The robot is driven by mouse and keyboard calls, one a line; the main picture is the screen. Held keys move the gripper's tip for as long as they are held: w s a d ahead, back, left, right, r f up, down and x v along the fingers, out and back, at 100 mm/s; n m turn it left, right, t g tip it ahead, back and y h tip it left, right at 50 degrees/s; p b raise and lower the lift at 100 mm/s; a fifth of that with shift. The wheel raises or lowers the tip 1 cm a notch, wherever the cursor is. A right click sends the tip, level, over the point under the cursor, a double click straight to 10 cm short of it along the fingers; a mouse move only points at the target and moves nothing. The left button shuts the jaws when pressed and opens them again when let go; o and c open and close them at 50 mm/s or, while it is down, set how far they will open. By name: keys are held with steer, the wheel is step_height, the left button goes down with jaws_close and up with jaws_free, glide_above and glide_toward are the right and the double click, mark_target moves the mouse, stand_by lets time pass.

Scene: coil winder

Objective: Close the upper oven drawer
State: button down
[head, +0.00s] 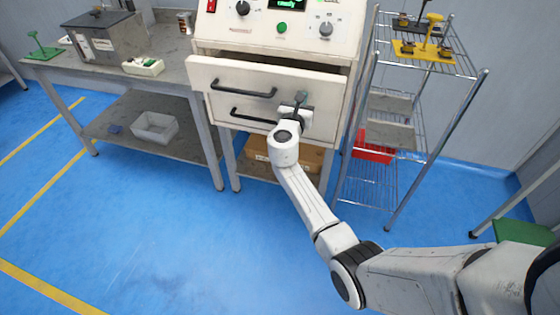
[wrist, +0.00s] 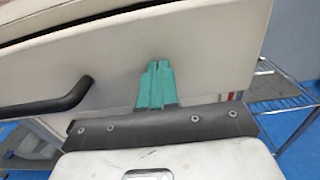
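The upper oven drawer (head: 215,77) is a cream panel with a black bar handle (head: 245,89), below the oven's control panel in the head view. It stands out from the oven body, with a dark gap along its top edge. A second black handle (head: 250,116) shows below it. My gripper (head: 301,95) is at the right part of the drawer front, right of the handle. In the wrist view, the teal fingers (wrist: 157,66) are together with nothing between them, up against or very near the cream front (wrist: 215,65). Contact is not certain. The handle's end (wrist: 80,90) is left of them.
A wire shelf rack (head: 425,150) stands close on the right, with a red bin (head: 372,153) and yellow items on top. A grey workbench (head: 175,75) is on the left, holding a metal box (head: 105,38). The blue floor in front is clear.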

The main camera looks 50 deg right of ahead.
steer(key=b+x, duration=0.2)
steer(key=x, duration=0.2)
steer(key=b+x, duration=0.1)
steer(key=x, duration=0.4)
steer(key=shift+s+f+b, duration=0.1)
steer(key=shift+f+b, duration=0.15)
steer(key=shift+b, duration=0.15)
steer(key=shift+d+r, duration=0.1)
steer(key=shift+d, duration=0.15)
steer(key=shift+w+r, duration=0.15)
steer(key=shift+w, duration=0.1)
steer(key=shift+r, duration=0.15)
steer(key=shift+a, duration=0.1)
steer(key=shift+s+a, duration=0.2)
steer(key=shift+a, duration=0.05)
steer(key=p+v, duration=0.2)
steer(key=v, duration=0.8)
steer(key=shift+f, duration=0.25)
steer(key=shift+a, duration=0.15)
